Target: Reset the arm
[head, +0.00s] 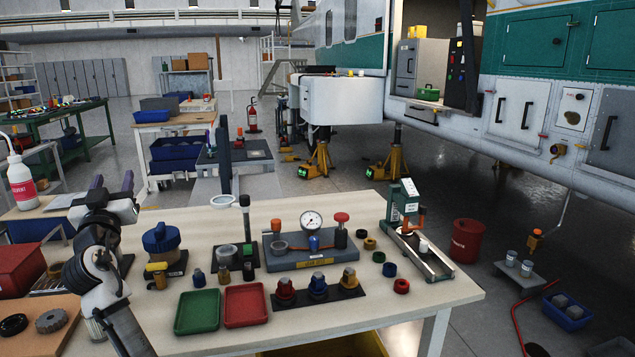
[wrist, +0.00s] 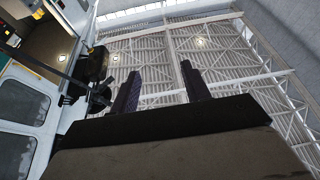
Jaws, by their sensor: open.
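My gripper (head: 112,188) is at the left in the head view, raised above the left end of the workbench (head: 240,338). Its two dark fingers point up and stand apart, with nothing between them. In the wrist view the open fingers of my gripper (wrist: 158,85) point toward the hangar roof (wrist: 235,50), and the gap between them is empty. My arm comes up from the bottom left of the head view, in front of the bench's left end.
The bench holds a green tray (head: 198,312), a red tray (head: 246,305), a blue-lidded jar (head: 162,243), a gauge fixture (head: 315,258) and a green press (head: 410,235). A solvent bottle (head: 22,182) stands left of my gripper. A red bin (head: 466,241) stands right of the bench.

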